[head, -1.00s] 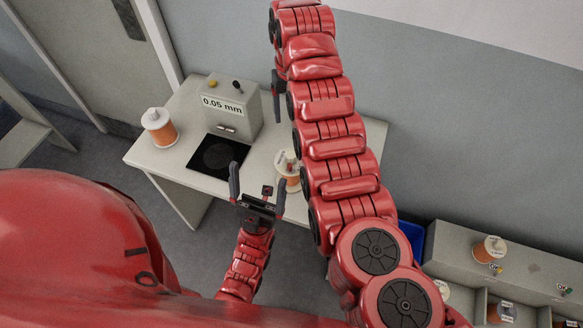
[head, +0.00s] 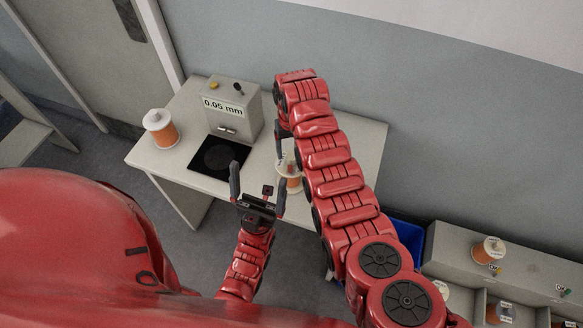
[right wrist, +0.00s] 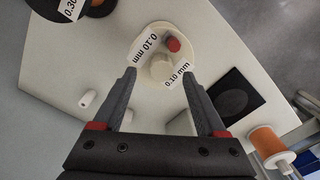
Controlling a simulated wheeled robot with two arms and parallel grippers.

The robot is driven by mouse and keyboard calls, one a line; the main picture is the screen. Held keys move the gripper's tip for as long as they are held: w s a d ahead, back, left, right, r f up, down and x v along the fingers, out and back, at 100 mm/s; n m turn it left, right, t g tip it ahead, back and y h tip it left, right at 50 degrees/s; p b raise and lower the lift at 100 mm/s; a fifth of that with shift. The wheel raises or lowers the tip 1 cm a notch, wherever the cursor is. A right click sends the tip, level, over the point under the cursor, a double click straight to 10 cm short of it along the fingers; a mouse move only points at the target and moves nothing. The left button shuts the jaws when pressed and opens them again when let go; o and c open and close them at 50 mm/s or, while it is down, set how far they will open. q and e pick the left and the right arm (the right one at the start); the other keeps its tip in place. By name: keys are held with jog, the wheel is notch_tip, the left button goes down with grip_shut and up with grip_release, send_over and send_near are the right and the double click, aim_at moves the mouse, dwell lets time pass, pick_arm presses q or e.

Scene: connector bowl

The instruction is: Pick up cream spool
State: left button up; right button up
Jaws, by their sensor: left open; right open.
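The cream spool (right wrist: 163,62) stands on the table, seen from above in the right wrist view, with 0.10 mm labels and a small red piece on its flange. My right gripper (right wrist: 159,73) is open, its fingertips apart on the lower side of the spool in that view and holding nothing. In the head view my right gripper (head: 284,137) hangs over the table's right part, and the spool there is largely covered. My left gripper (head: 258,173) is open and empty by the table's front edge.
An orange spool (head: 159,132) stands at the table's left. Another orange spool (head: 292,184) is at the front right. A grey box marked 0.05 mm (head: 235,108) stands behind a black pad (head: 218,158). A small white piece (right wrist: 87,98) lies left of my right gripper.

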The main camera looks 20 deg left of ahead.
jog(key=shift+s+f, duration=0.3)
jog(key=shift+f, duration=0.55)
jog(key=shift+w+f, duration=0.15)
jog(key=shift+f, duration=0.4)
grip_shut()
dwell(0.4)
